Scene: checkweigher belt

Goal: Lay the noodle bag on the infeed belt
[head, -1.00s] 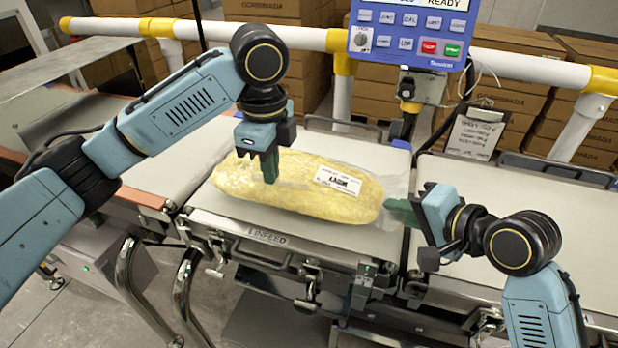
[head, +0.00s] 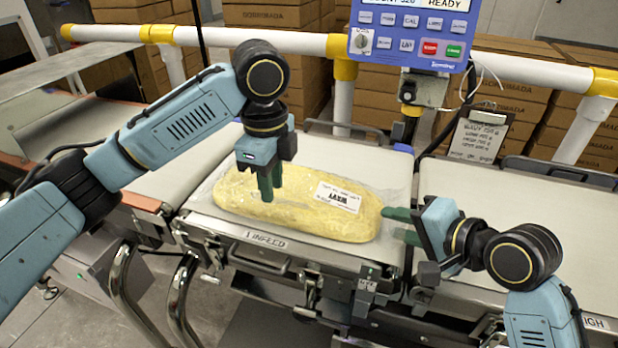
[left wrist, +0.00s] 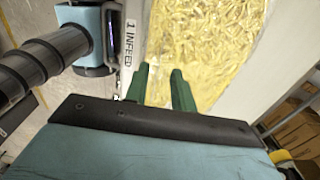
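The noodle bag (head: 300,208), a long clear bag of yellow noodles with a white label, lies flat on the infeed belt (head: 345,251). The bag also shows beyond the fingers in the left wrist view (left wrist: 205,45). My left gripper (head: 270,190) points down over the left part of the bag, its two green fingers apart with a small gap. I cannot tell if the tips touch the bag. My right gripper (head: 398,225) is at the bag's right end, fingers apart, pointing left; the tips are at or just beside the bag's end.
A blue control panel (head: 412,32) stands behind the belt on a post. A white and yellow rail (head: 280,39) runs across the back. Another belt section (head: 530,215) lies to the right, with a clipboard (head: 478,135) behind it. Stacked cartons (head: 275,75) stand beyond the rail.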

